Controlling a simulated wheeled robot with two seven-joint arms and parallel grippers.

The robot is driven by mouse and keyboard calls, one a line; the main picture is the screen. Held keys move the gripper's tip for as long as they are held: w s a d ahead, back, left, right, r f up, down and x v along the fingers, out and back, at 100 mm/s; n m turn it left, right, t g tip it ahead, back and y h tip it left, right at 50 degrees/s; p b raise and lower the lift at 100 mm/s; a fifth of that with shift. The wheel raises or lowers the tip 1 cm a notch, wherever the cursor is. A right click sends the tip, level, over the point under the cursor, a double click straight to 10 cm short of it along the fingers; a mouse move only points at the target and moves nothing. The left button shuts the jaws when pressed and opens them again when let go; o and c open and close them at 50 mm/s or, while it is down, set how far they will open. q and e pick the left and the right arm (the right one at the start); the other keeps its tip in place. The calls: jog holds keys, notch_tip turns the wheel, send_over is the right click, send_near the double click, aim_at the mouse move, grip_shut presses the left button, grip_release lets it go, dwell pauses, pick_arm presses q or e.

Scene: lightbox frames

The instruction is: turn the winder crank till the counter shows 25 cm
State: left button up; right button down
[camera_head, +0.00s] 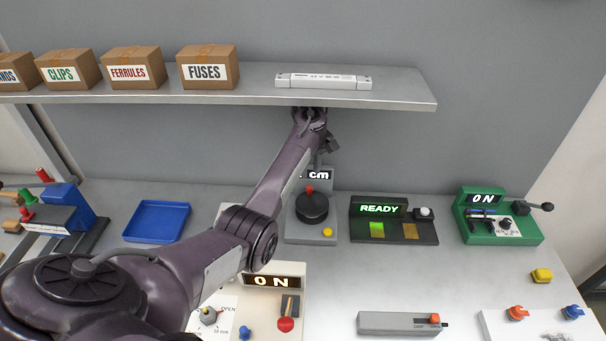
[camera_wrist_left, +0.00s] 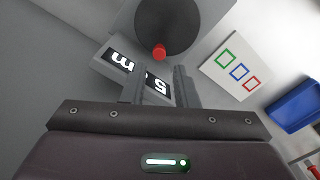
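The winder (camera_head: 312,232) is a grey unit at the middle back of the bench, with a black round crank disc (camera_head: 312,208) and a red crank knob (camera_head: 310,189). Its counter (camera_head: 319,175) shows "cm" in the head view; my arm covers the number. In the left wrist view the counter (camera_wrist_left: 122,60) is upside down, with a "5" and an "m" visible and a finger over part of it. My left gripper (camera_wrist_left: 161,69) has its fingers apart, with nothing between them. The red knob (camera_wrist_left: 159,52) is just beyond the fingertips. My right gripper is out of view.
A shelf (camera_head: 400,100) with boxes overhangs the back. A blue tray (camera_head: 157,222) is left of the winder; a READY unit (camera_head: 393,222) and a green ON unit (camera_head: 500,218) are right. A cream ON panel (camera_head: 290,315) and a grey slider unit (camera_head: 390,323) are in front.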

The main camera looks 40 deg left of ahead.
aim_at(309, 187)
pick_arm(q)
jog(key=shift+w+a+f, duration=0.1)
jog(key=shift+w+a, duration=0.1)
jog(key=shift+a, duration=0.1)
notch_tip(309, 187, down, 7)
jog(key=shift+d+f+p, duration=0.15)
jog(key=shift+p, duration=0.55)
jog(key=shift+s, duration=0.1)
jog(key=shift+c, duration=0.5)
grip_shut()
